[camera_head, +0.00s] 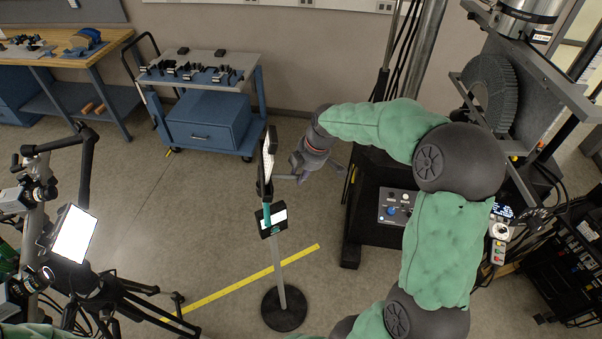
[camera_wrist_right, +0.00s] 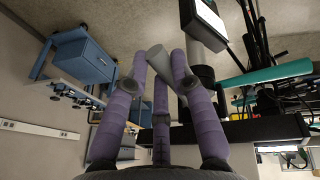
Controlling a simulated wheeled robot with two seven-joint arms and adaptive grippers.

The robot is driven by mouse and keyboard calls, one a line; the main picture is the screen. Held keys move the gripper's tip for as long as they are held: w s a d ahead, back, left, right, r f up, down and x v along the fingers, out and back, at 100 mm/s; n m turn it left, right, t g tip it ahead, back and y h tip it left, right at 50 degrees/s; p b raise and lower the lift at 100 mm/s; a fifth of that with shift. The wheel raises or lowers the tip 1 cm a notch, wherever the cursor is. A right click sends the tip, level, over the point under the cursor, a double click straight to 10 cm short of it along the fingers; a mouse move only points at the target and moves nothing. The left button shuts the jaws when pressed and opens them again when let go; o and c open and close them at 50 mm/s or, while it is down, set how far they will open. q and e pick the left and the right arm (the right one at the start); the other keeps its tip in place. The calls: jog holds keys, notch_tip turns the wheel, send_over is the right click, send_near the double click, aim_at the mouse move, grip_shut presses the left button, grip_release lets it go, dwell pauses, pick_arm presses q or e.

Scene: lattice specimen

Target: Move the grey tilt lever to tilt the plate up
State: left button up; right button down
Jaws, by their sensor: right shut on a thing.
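The plate (camera_head: 269,150) is a thin, pale-faced panel with a dark edge, seen nearly edge-on at the top of a floor stand (camera_head: 284,290). A short grey tilt lever (camera_head: 285,177) sticks out from its right side toward my right gripper (camera_head: 301,173). In the right wrist view, the purple fingers of that gripper (camera_wrist_right: 161,85) are closed around the grey lever (camera_wrist_right: 158,62), whose rounded end shows between them. The exact tilt of the plate is hard to read from above. My left gripper is in neither view.
A small white screen (camera_head: 275,217) hangs on the stand below the plate. A black cabinet with a control panel (camera_head: 396,206) stands to the right. A blue cart (camera_head: 205,120) is behind, and a tripod with a lit panel (camera_head: 73,236) is at left. Open floor surrounds the stand's left.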

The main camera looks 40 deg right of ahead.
jog(key=shift+a, duration=0.1)
jog(key=c, duration=1)
grip_release()
jog(key=shift+r, duration=0.1)
jog(key=p+v, duration=0.2)
jog(key=v, duration=0.3)
jog(key=shift+s+r, duration=0.15)
jog(key=shift+r, duration=0.25)
jog(key=v, duration=1.2)
